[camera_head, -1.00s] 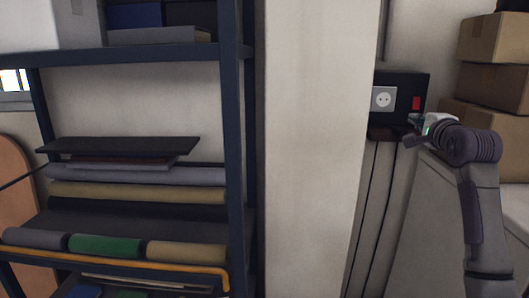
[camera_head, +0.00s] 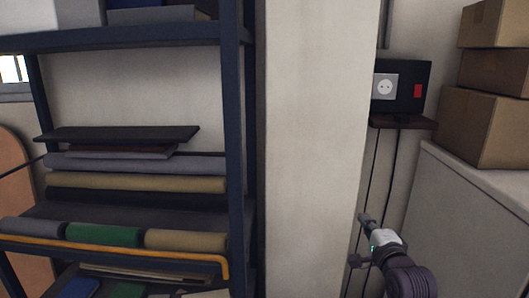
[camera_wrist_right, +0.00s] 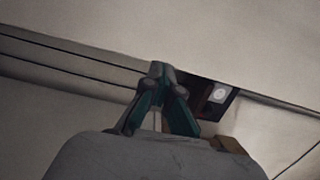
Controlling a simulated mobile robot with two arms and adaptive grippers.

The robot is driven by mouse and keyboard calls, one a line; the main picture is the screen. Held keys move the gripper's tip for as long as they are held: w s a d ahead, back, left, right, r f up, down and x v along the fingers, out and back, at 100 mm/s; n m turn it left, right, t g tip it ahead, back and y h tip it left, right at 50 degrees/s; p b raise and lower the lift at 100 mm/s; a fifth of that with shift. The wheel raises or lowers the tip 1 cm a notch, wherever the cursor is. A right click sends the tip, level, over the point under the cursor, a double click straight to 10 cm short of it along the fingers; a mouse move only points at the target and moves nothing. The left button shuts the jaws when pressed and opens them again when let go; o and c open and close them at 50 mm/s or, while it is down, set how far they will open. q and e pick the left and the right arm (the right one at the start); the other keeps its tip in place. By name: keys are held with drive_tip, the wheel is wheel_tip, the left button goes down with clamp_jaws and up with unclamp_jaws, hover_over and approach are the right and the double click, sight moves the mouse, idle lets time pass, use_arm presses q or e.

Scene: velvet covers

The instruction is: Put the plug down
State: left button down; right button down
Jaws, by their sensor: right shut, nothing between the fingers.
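My right gripper (camera_head: 364,220) is in front of the wall, below and left of the small brown shelf (camera_head: 418,123), apart from it. In the right wrist view its fingers (camera_wrist_right: 158,72) come together at the tips with nothing between them. The black box (camera_head: 408,72) with a white socket (camera_head: 385,87) and a red switch (camera_head: 418,91) stands above the brown shelf. The socket's front is bare. The wrist view also shows the socket (camera_wrist_right: 218,94), beyond the fingers to the right. I cannot make out the plug clearly in either view. My left gripper is out of view.
Thin dark cables (camera_head: 371,170) run down the wall near my right gripper. A pale pillar (camera_head: 312,150) stands left of it. A dark rack (camera_head: 236,150) with fabric rolls fills the left. Cardboard boxes (camera_head: 483,125) sit on a pale cabinet (camera_head: 470,215) at right.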

drive_tip(key=s+a+f+b, duration=0.2)
drive_tip(key=s+a+f, duration=0.2)
drive_tip(key=s+f, duration=0.4)
drive_tip(key=s+a+f+b, duration=0.1)
drive_tip(key=s+f, duration=0.2)
drive_tip(key=s, duration=0.4)
drive_tip(key=s+f+b, duration=0.2)
drive_tip(key=s+f, duration=0.1)
drive_tip(key=s, duration=0.5)
drive_tip(key=s+a+f+h+b, duration=0.1)
drive_tip(key=s+f, duration=0.3)
drive_tip(key=s, duration=0.3)
drive_tip(key=shift+s+a+m+b, duration=0.25)
drive_tip(key=shift+a+m+b, duration=0.05)
drive_tip(key=shift+f, duration=0.1)
